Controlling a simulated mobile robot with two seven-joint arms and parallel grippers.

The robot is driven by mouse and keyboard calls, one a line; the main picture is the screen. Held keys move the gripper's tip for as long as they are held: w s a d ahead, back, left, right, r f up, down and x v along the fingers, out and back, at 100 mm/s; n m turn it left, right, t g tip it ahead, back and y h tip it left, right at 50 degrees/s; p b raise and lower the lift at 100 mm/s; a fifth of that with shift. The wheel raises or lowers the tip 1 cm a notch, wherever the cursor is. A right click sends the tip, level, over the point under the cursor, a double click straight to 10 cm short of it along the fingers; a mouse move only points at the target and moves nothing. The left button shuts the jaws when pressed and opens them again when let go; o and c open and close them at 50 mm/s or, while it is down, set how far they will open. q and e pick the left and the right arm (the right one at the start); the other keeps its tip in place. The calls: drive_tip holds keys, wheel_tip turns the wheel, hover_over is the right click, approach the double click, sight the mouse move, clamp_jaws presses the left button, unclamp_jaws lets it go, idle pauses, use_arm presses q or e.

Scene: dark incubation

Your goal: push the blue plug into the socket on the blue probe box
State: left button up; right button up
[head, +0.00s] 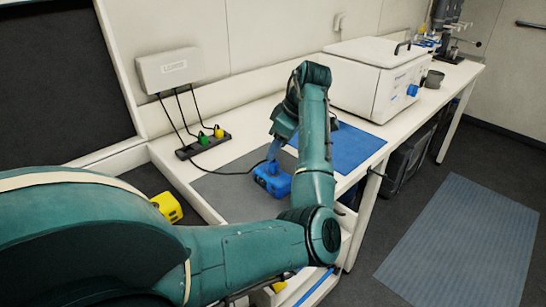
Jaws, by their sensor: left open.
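The blue probe box (270,184) sits on the grey mat on the bench. My left arm arches over from the left, and its gripper (277,152) points down just above the box. The gripper is open. A blue piece, perhaps the blue plug, shows at the gripper's tips against the top of the box. A black cable runs to it from the left. I cannot tell the plug apart from the box and fingers, nor how deep it sits. The socket is hidden. My right gripper is not in view.
A blue mat (357,148) lies right of my forearm. A white incubator (372,78) stands behind it. A yellow box (167,207) is at left.

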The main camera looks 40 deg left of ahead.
use_arm(q)
drive_tip(key=s+v, duration=0.1)
drive_tip(key=v, duration=0.7)
drive_tip(key=shift+w+r, duration=0.25)
drive_tip(key=shift+w, duration=0.25)
drive_tip(key=shift+d, duration=0.1)
